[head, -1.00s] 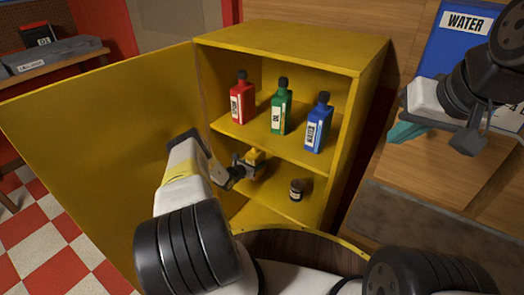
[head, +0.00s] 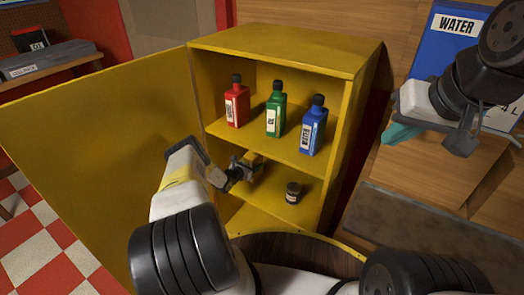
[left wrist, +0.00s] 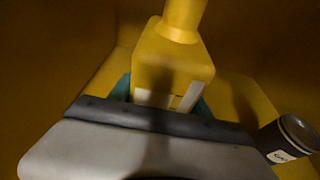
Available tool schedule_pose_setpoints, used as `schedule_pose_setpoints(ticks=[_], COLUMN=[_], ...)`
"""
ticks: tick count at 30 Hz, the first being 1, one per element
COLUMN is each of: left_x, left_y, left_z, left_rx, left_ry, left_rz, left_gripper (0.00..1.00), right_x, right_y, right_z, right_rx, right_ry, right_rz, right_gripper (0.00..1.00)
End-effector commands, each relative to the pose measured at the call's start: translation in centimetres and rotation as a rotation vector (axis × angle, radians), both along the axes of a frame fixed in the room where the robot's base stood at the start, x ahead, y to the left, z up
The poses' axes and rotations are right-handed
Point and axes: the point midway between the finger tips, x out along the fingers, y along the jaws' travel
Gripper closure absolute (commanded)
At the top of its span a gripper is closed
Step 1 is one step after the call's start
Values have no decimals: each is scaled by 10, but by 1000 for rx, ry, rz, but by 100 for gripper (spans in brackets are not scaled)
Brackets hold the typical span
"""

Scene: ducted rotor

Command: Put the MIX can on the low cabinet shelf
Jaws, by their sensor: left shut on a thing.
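My left gripper (head: 246,167) is inside the yellow cabinet (head: 290,45), in the space below the middle shelf. It is shut on a yellow can (head: 254,159), which also shows in the left wrist view (left wrist: 172,68) with a narrow neck and a pale label. The label's writing is hidden, so I cannot read MIX on it. The can is above or at the low shelf (head: 268,190); I cannot tell whether it touches. My right gripper (head: 402,132) hangs at the right outside the cabinet, with a teal finger showing; its opening is unclear.
A small dark jar (head: 293,193) stands on the low shelf, right of the can; it shows in the left wrist view (left wrist: 289,138). Red (head: 236,106), green (head: 275,117) and blue (head: 313,131) bottles stand on the shelf above. The cabinet door (head: 95,140) is open at left.

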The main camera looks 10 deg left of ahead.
Motion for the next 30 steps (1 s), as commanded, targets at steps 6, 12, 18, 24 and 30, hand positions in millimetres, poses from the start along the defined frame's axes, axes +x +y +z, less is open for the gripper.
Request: schedule_pose_setpoints(ticks=[6, 12, 18, 24, 30], left_x=[0, 0, 1, 0, 1], left_y=[0, 0, 0, 0, 0], left_z=[-1, -5, -8, -11, -11], left_rx=[1, 1, 1, 0, 0], left_ry=[-1, -1, -3, -2, -2], left_rz=[0, -2, -1, -1, -1], left_gripper=[91, 91, 91, 91, 30], right_x=[0, 0, 0, 0, 0], right_y=[0, 0, 0, 0, 0], right_z=[0, 0, 0, 0, 0], right_rx=[0, 0, 0, 0, 0], right_ry=[0, 0, 0, 0, 0], right_rz=[0, 0, 0, 0, 0], right_gripper=[100, 100, 100, 100, 100])
